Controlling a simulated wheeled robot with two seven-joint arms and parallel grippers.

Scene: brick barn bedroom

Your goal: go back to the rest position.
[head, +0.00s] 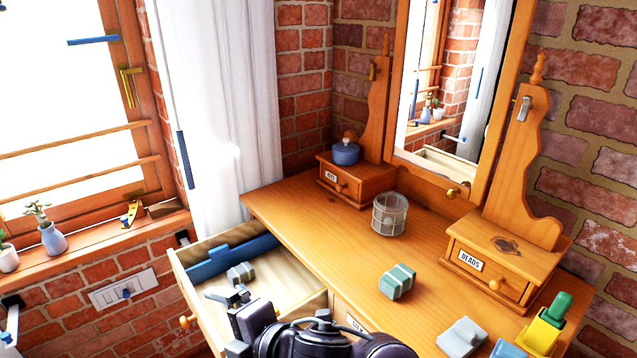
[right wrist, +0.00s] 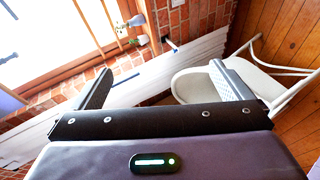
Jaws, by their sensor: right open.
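My right gripper (head: 231,322) is at the bottom of the head view, in front of the open drawer (head: 184,290) of the dressing table, pointing left. Its two fingers are apart. In the right wrist view, the right gripper (right wrist: 163,82) is open with nothing between the fingers. My left gripper is not in view.
The wooden dressing table (head: 325,245) holds a wire cup (head: 390,214), a green striped block (head: 398,282), a beads box (head: 500,262) and a blue pot (head: 345,153). Vases stand on the windowsill (head: 100,240).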

